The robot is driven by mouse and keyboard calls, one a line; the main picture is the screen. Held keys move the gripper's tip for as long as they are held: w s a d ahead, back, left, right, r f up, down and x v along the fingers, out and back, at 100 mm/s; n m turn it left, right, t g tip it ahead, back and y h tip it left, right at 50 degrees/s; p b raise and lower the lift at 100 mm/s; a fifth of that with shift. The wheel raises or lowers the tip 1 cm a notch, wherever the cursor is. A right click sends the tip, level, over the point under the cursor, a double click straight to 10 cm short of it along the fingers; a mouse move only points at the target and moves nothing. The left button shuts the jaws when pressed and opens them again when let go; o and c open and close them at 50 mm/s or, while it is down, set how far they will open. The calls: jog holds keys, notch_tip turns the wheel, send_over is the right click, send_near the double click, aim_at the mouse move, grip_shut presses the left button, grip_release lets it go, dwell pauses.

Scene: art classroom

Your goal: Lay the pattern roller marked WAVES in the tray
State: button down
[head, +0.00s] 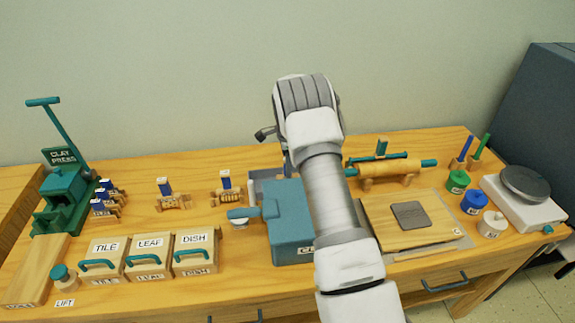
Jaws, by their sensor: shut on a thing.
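My arm reaches over the middle of the table and its wrist bends down at the back. My gripper (287,158) is mostly hidden behind my own arm; only a sliver shows. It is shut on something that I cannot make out. A grey tray (262,174) shows partly behind the teal box, below and beside the gripper; its inside is largely hidden. Pattern rollers with blue upright tags stand at the left: one roller (173,201), another roller (228,196) nearer the middle, and several grouped rollers (104,208). Their markings are too small to read, so I cannot tell which is WAVES.
A teal box (288,228) stands in front of the tray. Left are a green clay press (62,188) and boxes marked TILE (106,247), LEAF (149,242) and DISH (193,237). Right are a rolling pin (390,170), a wooden board (445,220), paint pots and a wheel (525,183).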

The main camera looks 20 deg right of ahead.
jog(key=shift+c, duration=0.6)
grip_release()
jog(key=shift+f, duration=0.1)
jog(key=shift+r+p, duration=2.7)
jog(key=shift+r, duration=2.35)
